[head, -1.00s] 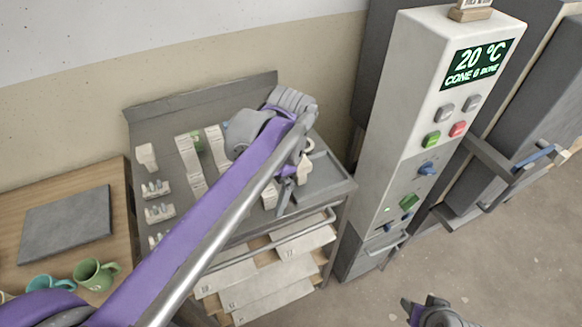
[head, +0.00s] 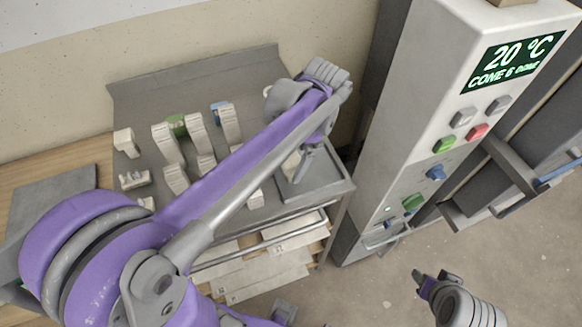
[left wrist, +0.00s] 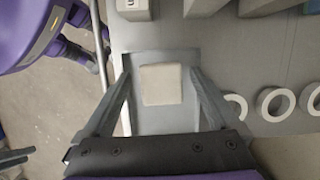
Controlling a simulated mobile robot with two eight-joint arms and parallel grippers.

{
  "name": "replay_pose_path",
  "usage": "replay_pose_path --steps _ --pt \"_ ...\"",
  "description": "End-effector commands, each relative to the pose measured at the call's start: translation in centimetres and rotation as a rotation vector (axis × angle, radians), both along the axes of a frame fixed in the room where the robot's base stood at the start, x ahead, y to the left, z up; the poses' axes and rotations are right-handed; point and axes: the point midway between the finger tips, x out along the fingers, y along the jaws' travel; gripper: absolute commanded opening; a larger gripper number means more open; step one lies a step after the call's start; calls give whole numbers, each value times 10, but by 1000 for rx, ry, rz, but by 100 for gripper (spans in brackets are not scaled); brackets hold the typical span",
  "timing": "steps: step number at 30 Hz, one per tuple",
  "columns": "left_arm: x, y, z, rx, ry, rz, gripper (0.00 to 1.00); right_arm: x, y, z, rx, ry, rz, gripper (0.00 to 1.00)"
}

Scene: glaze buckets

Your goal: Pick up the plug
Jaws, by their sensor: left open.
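A pale, squarish block, which looks like the plug (left wrist: 161,84), sits in a shallow grey tray (left wrist: 150,122) in the left wrist view. My left gripper (left wrist: 162,80) is open, with one finger on each side of the block and a gap on both sides. In the head view my left gripper (head: 302,170) points down over the right end of the grey cart top, and the pale plug (head: 291,164) shows partly behind it. My right gripper (head: 437,283) is at the lower right over the floor, clear of the cart; its jaw opening is unclear.
Several pale test pieces (head: 168,143) stand on the cart top (head: 250,125). Pale rings (left wrist: 270,104) lie right of the tray. The white control column (head: 410,150) with a lit display stands close on the right. The floor in front is clear.

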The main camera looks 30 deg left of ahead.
Motion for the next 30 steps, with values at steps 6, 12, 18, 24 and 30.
replay_pose_path --steps 6,12,18,24,30 --pt "-3 2 -29 -1 -1 0 95 1 0 2 0 -2 0 50" --pt "-8 6 -49 0 0 -1 95 1 0 1 0 -1 0 50" --pt "-8 6 -50 -1 -1 -1 95 1 0 1 0 -1 0 50" --pt "-8 6 -50 0 0 0 66 0 0 1 0 -1 0 50" --pt "-8 6 -50 0 0 0 30 1 0 1 0 -1 0 50"
